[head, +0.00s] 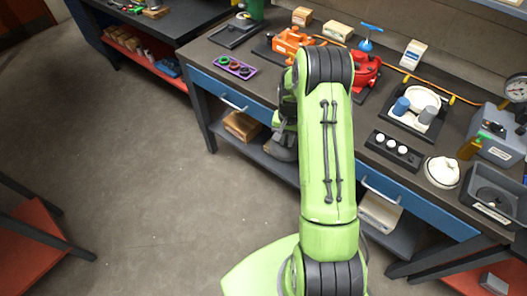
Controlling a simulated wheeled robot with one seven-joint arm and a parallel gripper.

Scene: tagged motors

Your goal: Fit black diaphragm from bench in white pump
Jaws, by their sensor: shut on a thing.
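My gripper (281,150) shows partly as a dark grey shape left of my green arm, in front of the bench's blue drawer edge. Its fingertips and what it is shut on are not clear here. A white rounded body (424,97), perhaps the white pump, sits on a black base on the bench right of my arm, with a blue and a grey cylinder at its front. A purple tray (252,73) with several dark and coloured rings lies on the bench left of my arm. I cannot make out the black diaphragm for sure.
An orange unit (290,42) and a red unit (367,71) stand behind my arm. A black holder (376,140) with white round pieces, a white rounded item (442,172), an amber bottle (470,148) and a grey gauge unit (498,148) crowd the right. The floor at left is clear.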

